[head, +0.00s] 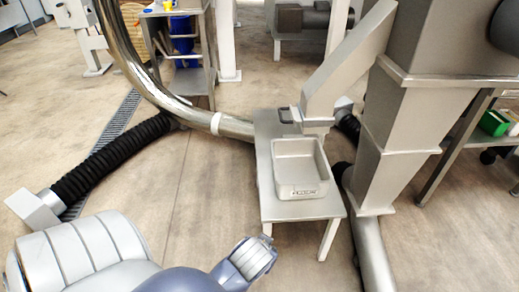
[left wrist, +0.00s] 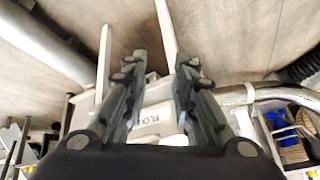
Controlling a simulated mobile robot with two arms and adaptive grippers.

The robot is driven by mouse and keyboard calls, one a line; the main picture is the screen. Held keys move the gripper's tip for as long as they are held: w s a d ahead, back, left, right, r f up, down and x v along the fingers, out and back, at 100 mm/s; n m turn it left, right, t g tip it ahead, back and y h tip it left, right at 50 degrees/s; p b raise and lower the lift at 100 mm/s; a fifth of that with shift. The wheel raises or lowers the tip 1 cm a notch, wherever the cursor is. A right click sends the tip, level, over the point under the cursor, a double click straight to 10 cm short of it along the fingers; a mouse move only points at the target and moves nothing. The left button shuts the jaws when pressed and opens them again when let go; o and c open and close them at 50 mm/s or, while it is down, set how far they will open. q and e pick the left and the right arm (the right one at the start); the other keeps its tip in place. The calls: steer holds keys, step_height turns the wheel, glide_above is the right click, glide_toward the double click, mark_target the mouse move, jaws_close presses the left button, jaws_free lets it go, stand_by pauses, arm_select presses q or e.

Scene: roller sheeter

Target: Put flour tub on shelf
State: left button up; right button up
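The flour tub (head: 301,170) is a pale grey open box with lettering on its front wall. It stands upright on a small metal stand (head: 312,209) below a chute, and its inside looks empty. In the left wrist view the tub (left wrist: 152,115) shows beyond and between the fingers of my left gripper (left wrist: 161,62). These fingers are apart with nothing held; contact with the tub cannot be told. In the head view my left arm ends in front of the stand, at lower left. My right gripper is in neither view.
A metal shelf unit (head: 187,83) with blue and yellow items stands at the back left. Another metal table (head: 452,150) at right holds a green-and-white item (head: 494,123). A machine column (head: 385,150) and a black hose (head: 115,155) flank the stand.

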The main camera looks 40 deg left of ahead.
arm_select(q)
steer(key=s+d+r+m+g+h, duration=0.1)
steer(key=s+d+r+m+h, duration=0.1)
steer(key=s+d, duration=0.5)
steer(key=s+m+h, duration=0.1)
steer(key=s+m, duration=0.1)
steer(key=shift+s+d+r+g, duration=0.15)
steer(key=shift+s+d+g, duration=0.05)
steer(key=shift+s+g, duration=0.2)
steer(key=shift+w, duration=0.1)
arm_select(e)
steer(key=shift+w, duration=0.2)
